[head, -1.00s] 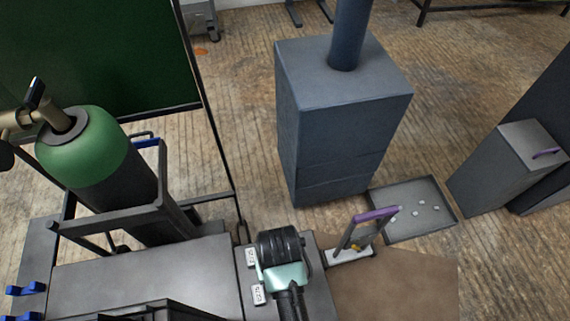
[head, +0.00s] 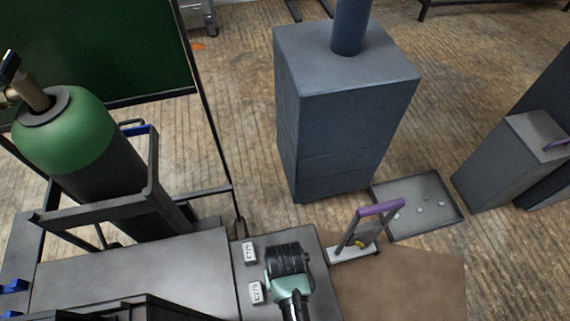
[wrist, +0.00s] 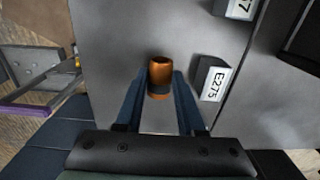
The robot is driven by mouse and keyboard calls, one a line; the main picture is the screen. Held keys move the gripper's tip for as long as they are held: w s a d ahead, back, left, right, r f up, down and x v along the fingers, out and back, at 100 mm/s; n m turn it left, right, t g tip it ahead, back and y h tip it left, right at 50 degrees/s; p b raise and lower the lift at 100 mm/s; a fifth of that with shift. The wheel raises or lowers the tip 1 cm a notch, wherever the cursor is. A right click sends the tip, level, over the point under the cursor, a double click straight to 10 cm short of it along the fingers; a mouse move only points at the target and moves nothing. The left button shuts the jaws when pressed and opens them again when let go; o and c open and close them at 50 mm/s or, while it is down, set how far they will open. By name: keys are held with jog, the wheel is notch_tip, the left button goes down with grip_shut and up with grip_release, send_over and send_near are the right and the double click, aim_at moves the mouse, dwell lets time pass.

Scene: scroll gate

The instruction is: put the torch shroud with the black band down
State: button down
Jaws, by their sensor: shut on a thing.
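The copper-coloured torch shroud (wrist: 160,72) with a dark band (wrist: 159,89) sits between the two blue fingers of my gripper (wrist: 160,86) in the wrist view. The fingers are shut on it. Its open end shows at the top in that view. In the head view my gripper (head: 289,260) is over the grey tabletop, right of two small label blocks, and hides the shroud. I cannot tell whether the shroud touches the tabletop. The label block marked E275 (wrist: 214,82) stands close beside the right finger in the wrist view, apart from the shroud.
A second label block (wrist: 238,8) is farther off. A frame with a purple handle (head: 381,208) stands just right of the grey tabletop (head: 265,243). A green gas cylinder (head: 65,132) is at the left. A blue-grey stove (head: 345,110) and a floor tray (head: 425,229) are beyond.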

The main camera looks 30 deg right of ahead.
jog(key=shift+f, duration=0.3)
jog(key=shift+f, duration=0.1)
jog(key=shift+f, duration=0.4)
jog(key=c, duration=0.5)
grip_release()
jog(key=shift+r, duration=0.15)
notch_tip(320, 180, up, 13)
jog(key=p, duration=0.3)
jog(key=shift+w, duration=0.1)
